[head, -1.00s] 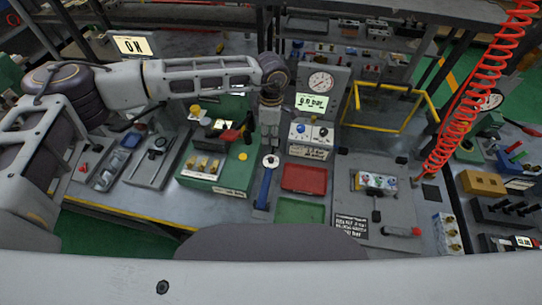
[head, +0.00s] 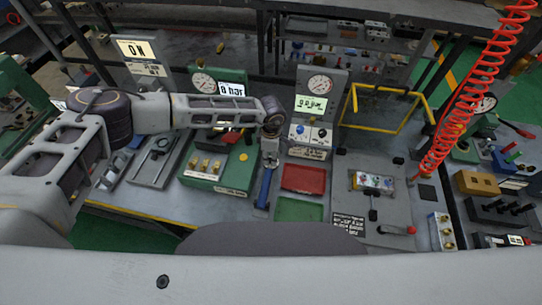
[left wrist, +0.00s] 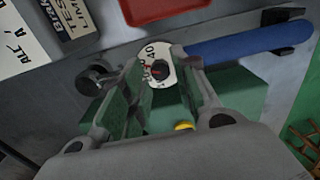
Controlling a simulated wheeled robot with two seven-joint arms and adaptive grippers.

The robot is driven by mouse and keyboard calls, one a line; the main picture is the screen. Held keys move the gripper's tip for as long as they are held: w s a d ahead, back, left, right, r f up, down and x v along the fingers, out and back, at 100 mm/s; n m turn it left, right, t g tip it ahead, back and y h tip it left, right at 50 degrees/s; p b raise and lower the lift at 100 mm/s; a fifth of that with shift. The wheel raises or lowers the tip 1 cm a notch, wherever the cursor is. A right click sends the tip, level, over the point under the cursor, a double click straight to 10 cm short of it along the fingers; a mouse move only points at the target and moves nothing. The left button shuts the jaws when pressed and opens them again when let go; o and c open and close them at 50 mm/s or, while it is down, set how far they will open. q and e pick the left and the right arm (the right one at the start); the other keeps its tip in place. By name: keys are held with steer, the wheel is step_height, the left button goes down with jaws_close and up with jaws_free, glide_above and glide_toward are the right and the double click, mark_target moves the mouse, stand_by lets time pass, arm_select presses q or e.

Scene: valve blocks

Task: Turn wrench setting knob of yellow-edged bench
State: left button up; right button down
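The blue-handled wrench (head: 265,186) lies on the yellow-edged bench (head: 140,212). Its white dial shows in the left wrist view (left wrist: 153,54), with a dark setting knob (left wrist: 160,70) and a red mark. My left gripper (head: 270,157) is right above the dial end in the head view. In the left wrist view its two fingers (left wrist: 162,85) stand apart, with the knob in the gap between them. I cannot tell whether they touch the knob. The blue handle (left wrist: 250,42) runs off to the upper right there. My right gripper is not in view.
A green block with brass fittings (head: 217,170) stands left of the wrench. A red tray (head: 303,178) and a green tray (head: 299,210) lie to its right. A gauge panel (head: 318,103) stands behind. A red coiled hose (head: 465,110) hangs at right.

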arm_select(q)
steer(key=shift+f, duration=0.5)
steer(key=shift+c, duration=0.4)
jaws_close()
